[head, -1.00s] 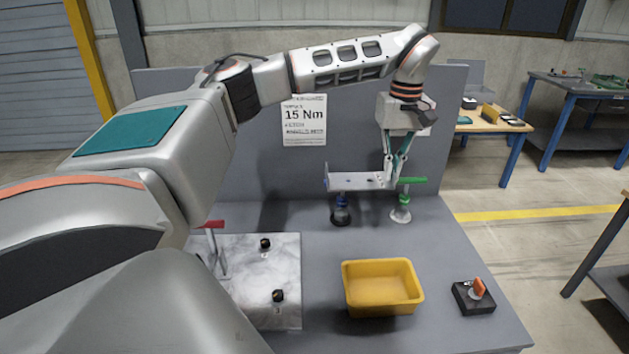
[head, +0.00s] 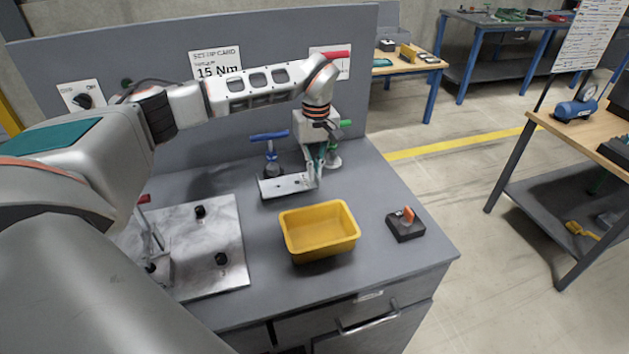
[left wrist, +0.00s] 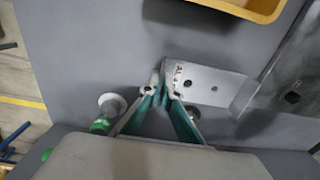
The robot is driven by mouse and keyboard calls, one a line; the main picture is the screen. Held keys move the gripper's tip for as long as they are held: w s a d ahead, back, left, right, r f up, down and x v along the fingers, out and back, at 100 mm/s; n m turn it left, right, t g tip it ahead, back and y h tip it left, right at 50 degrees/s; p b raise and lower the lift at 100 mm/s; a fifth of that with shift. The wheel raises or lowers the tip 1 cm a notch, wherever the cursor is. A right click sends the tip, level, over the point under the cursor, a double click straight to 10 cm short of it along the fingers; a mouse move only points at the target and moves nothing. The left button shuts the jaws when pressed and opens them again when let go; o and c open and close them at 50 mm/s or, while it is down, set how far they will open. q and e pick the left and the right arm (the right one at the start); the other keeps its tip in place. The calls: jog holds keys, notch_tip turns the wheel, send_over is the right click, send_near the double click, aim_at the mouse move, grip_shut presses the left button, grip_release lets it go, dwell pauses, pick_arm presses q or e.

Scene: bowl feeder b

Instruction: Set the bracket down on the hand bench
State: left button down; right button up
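The bracket (head: 284,187) is a pale metal plate with an upturned flange at its left end and a few holes. In the left wrist view the bracket (left wrist: 217,86) reaches right from the fingertips. My left gripper (head: 314,182) points down with its fingers closed on the bracket's right end; the left wrist view shows the fingertips (left wrist: 162,86) at that edge. The bracket lies roughly level, low over the grey bench (head: 375,190). I cannot tell whether it touches the top. My right gripper is not in view.
A yellow bin (head: 319,232) stands just in front of the bracket. Blue-handled (head: 270,137) and green-handled (head: 334,156) tools stand behind it. A metal plate with clamp (head: 200,250) is left, a black block with an orange knob (head: 405,223) right.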

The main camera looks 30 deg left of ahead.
pick_arm(q)
jog(key=shift+f, duration=1.8)
jog(key=shift+f, duration=0.15)
jog(key=c, duration=2.3)
grip_release()
